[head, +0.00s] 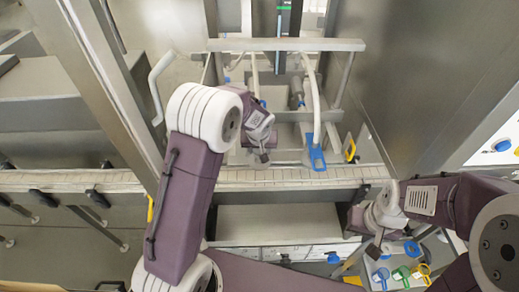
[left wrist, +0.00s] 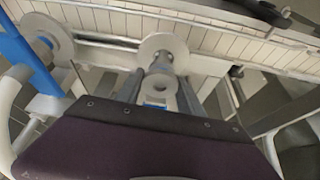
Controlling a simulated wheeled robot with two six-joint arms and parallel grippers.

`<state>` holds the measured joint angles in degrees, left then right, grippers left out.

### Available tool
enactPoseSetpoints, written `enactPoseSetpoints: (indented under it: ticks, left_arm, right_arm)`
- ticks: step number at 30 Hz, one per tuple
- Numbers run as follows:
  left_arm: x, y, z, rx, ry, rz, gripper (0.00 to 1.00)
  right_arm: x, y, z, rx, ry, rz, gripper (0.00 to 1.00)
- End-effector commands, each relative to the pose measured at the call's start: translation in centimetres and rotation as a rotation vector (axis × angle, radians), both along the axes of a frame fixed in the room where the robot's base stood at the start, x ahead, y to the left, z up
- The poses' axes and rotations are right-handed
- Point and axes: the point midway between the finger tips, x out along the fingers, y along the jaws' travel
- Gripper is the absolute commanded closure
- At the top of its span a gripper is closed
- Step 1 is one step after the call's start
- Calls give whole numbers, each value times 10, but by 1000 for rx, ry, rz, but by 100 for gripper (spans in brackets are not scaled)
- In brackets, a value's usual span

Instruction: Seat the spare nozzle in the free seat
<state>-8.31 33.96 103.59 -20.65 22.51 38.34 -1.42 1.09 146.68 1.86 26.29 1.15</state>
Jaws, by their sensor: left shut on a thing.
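My left gripper (head: 262,153) is over the rail of the filling machine. In the left wrist view its dark fingers (left wrist: 158,92) are shut on a small grey round part with a touch of blue, which I take to be the spare nozzle (left wrist: 158,80). A pale disc (left wrist: 163,44) lies just beyond it, possibly the free seat; I cannot tell whether they touch. To its left is a similar disc (left wrist: 50,38) beside a blue fitting (left wrist: 14,42). The blue fitting (head: 316,157) hangs on a pale hose in the head view. My right gripper (head: 374,250) is low at the right; its opening is unclear.
A white slatted conveyor (head: 300,174) runs across below the machine frame. A tray (head: 372,279) with blue, green and yellow tagged pieces (head: 400,274) lies beneath my right gripper. A steel panel (head: 420,60) closes off the right side. A yellow clip (head: 350,150) is right of the blue fitting.

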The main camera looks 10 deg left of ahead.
Motion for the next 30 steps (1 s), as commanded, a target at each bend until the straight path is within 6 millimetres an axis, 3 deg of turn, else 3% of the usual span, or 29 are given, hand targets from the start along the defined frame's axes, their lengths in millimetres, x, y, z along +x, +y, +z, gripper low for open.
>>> enactPoseSetpoints:
  ticks: [30]
  left_arm:
    - [0,0,-26,0,-1,0,100]
  right_arm:
    - [0,0,-26,0,0,0,64]
